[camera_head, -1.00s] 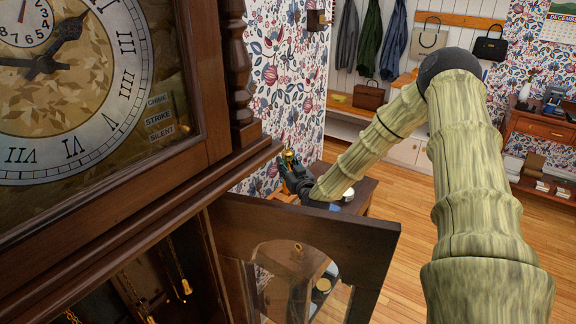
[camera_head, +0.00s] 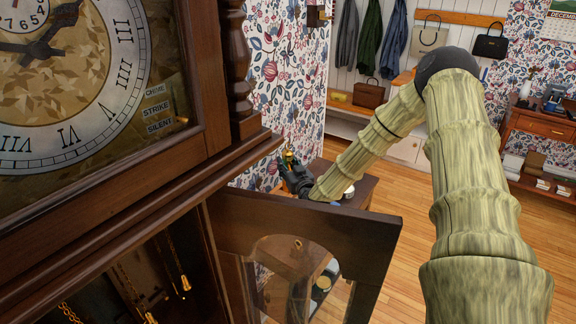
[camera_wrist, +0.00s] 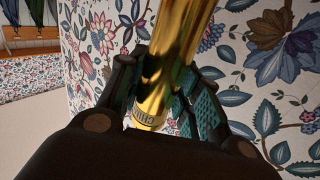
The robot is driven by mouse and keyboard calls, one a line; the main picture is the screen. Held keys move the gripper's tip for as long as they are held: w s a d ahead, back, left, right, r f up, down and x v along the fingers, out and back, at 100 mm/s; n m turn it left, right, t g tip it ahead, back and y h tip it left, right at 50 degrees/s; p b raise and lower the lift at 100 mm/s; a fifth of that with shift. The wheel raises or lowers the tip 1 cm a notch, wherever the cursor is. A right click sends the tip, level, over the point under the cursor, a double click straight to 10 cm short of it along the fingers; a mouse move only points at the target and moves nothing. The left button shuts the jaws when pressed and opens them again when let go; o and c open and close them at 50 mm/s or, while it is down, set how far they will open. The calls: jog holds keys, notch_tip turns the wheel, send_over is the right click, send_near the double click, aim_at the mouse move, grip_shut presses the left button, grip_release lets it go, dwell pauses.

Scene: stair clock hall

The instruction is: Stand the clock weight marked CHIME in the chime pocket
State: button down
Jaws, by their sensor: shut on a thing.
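The clock weight is a shiny brass cylinder (camera_wrist: 174,60) in the wrist view, with letters that look like CHIME near its lower end. My gripper (camera_wrist: 160,95) is shut around it, one dark finger on each side. In the head view my gripper (camera_head: 292,170) is beyond the clock's open door, and a small brass part of the weight (camera_head: 289,156) shows above it. The tall wooden clock (camera_head: 110,200) fills the left, and weights on chains (camera_head: 185,282) hang in its dark case. I cannot make out the chime pocket.
The open clock door (camera_head: 330,225), with an arched glass, stands between the case and my gripper. A small dark table (camera_head: 362,190) stands behind it. Flowered wallpaper (camera_head: 285,80) is close beside my gripper. Open wooden floor (camera_head: 415,215) lies to the right.

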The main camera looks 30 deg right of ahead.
jog(key=shift+w+f+b, duration=0.1)
jog(key=shift+f+b, duration=0.85)
jog(key=shift+f, duration=0.2)
dwell(0.7)
jog(key=c, duration=0.9)
grip_release()
jog(key=shift+r, duration=0.1)
jog(key=s, duration=0.4)
jog(key=s+a, duration=0.1)
jog(key=s, duration=0.3)
jog(key=s+a, duration=0.1)
jog(key=s, duration=0.3)
jog(key=shift+a, duration=0.2)
